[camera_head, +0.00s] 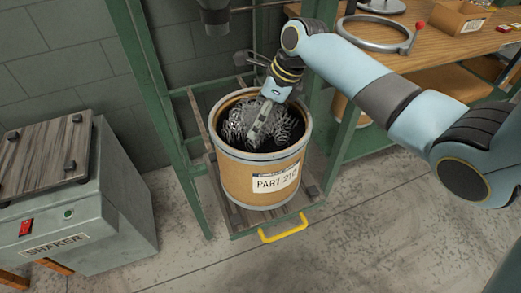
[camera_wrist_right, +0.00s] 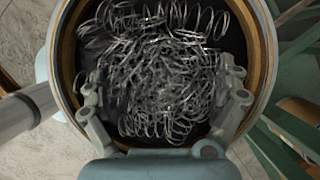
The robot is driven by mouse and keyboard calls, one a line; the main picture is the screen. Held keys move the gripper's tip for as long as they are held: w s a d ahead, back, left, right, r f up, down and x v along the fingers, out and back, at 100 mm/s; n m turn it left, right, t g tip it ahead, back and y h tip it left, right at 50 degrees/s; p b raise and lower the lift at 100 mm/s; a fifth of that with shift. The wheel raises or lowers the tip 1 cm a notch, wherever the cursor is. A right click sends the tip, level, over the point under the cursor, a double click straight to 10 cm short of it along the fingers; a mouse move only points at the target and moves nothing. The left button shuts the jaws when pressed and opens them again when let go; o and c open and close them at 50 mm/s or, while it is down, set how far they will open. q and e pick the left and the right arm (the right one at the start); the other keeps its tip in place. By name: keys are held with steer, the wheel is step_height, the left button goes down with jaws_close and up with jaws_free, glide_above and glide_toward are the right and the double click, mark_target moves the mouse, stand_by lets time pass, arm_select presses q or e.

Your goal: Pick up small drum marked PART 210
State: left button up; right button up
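The drum (camera_head: 238,178) labelled PART 210 stands upright on a low slatted platform inside a green frame in the head view. It is tan with blue-grey bands, open at the top and holds a heap of tangled metal springs (camera_wrist_right: 165,75). Its rim (camera_wrist_right: 62,45) also shows in the right wrist view. My right gripper (camera_head: 258,130) reaches down into the drum's mouth from above. In the wrist view its two fingers (camera_wrist_right: 165,95) are spread wide over the springs, both inside the rim. Whether the fingers touch the springs is unclear. My left gripper is not in view.
A grey shaker machine (camera_head: 100,215) stands left of the drum. Green posts (camera_head: 150,90) rise beside the drum, and a yellow handle (camera_head: 283,228) is at the platform's front. A wooden workbench (camera_head: 440,45) is at the back right. The floor in front is clear.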

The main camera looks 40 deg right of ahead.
steer(key=c, duration=1.4)
steer(key=shift+w+r, duration=0.1)
steer(key=shift+r, duration=0.15)
